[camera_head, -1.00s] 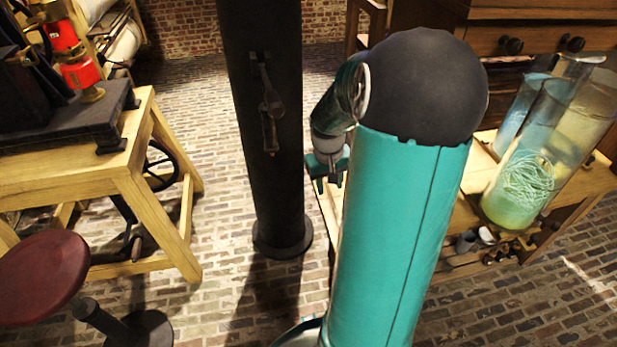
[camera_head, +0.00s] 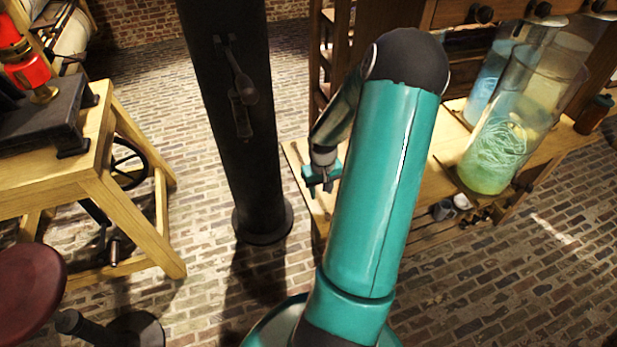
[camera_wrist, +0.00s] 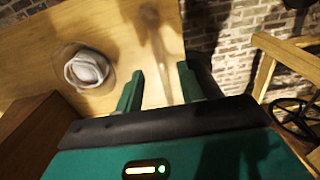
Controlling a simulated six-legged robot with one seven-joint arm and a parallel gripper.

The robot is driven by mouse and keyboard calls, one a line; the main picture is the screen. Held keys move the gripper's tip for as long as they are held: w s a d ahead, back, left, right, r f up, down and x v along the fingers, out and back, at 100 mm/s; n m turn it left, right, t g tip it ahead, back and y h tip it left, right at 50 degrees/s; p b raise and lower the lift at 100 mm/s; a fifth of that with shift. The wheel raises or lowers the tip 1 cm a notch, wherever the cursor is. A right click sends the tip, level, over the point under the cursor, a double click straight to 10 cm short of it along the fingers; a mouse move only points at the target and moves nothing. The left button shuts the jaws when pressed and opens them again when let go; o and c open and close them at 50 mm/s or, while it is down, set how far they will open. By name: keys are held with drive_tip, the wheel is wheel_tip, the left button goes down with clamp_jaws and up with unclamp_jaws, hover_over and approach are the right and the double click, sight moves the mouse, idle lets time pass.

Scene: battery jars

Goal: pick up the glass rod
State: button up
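My gripper (camera_head: 320,182) hangs over the near left end of the wooden bench in the head view, partly behind my own arm. A faint, blurred long streak (camera_wrist: 160,45) runs along the bench top ahead of the gap between the fingers. I cannot tell whether it is the glass rod or a shadow. No rod is clearly seen in the head view, where my arm hides part of the bench.
A pale round object (camera_wrist: 88,68) stands on the bench left of the fingers. Glass jars (camera_head: 500,150) with blue-green contents stand farther right on the bench. A dark iron column (camera_head: 235,120) stands close left of my arm. A wooden stand (camera_head: 110,190) and red stool (camera_head: 28,290) are farther left.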

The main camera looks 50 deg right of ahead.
sight(321, 200)
wheel_tip(321, 200, down, 4)
drive_tip(key=shift+s+f, duration=0.1)
drive_tip(key=shift+f, duration=0.05)
clamp_jaws()
idle(0.3)
